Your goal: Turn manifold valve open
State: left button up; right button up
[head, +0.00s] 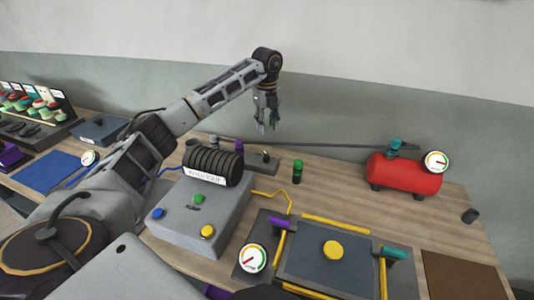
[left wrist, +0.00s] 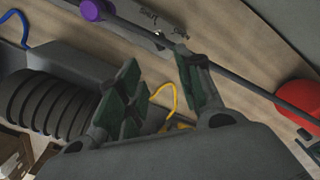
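The manifold valve (head: 262,162) is a small grey block on the bench behind the vacuum pump, with a little dark knob on top. In the left wrist view the valve block (left wrist: 150,22) shows at the top, with a "SHUT" label and a second label partly blocked from sight. A purple fitting (left wrist: 90,10) is at its left end. My left gripper (head: 267,126) hangs fingers down above and behind the valve, apart from it. Its two fingers are spread and empty in the left wrist view (left wrist: 157,62). My right gripper does not show.
The grey vacuum pump (head: 204,218) with its ribbed black motor stands in front of the valve. A dark pipe (head: 330,146) runs right to the red tank (head: 403,173). The mould (head: 320,277) with yellow edging lies in front.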

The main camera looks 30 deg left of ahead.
pick_arm(q)
send_over(267, 155)
notch_tip(267, 155, down, 8)
jog(key=shift+r+p, duration=0.2)
jog(key=shift+p, duration=0.1)
notch_tip(267, 155, down, 5)
jog(key=shift+f, duration=0.6)
jog(key=c, duration=0.6)
grip_shut()
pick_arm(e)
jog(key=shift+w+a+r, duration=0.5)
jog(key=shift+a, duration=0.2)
